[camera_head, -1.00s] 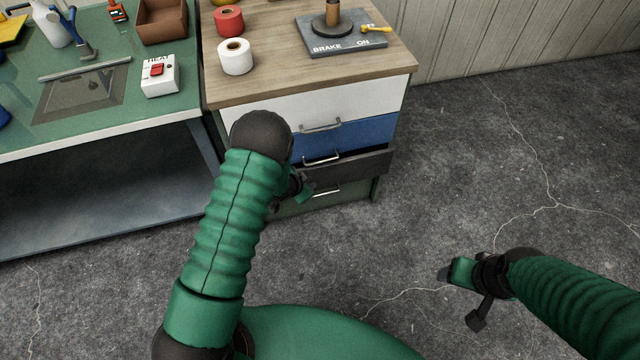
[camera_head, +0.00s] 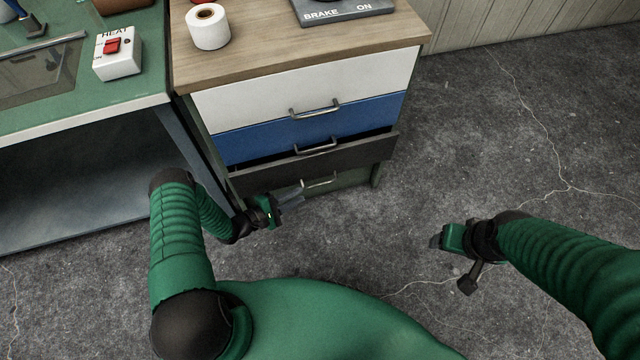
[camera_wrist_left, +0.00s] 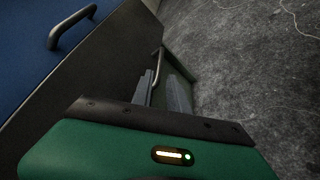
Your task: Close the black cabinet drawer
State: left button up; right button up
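The black drawer (camera_head: 330,162) is the third one down in the cabinet and stands out a little past the blue drawer above it. Its dark front also shows in the left wrist view (camera_wrist_left: 110,65). My left gripper (camera_head: 298,197) is low in front of the cabinet, near the black drawer's lower edge.
The cabinet has a white drawer (camera_head: 260,100) and a blue drawer (camera_head: 255,140) above, and a green drawer (camera_head: 350,180) below. A metal handle (camera_head: 320,182) shows under the black front. A green workbench (camera_head: 100,95) stands left. The floor at right is clear.

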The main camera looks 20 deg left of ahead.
aim_at(320, 184)
pick_arm(q)
jog(key=b+x, duration=0.2)
jog(key=x, duration=0.8)
jog(key=shift+w+d+f, duration=0.15)
grip_shut()
dwell(0.9)
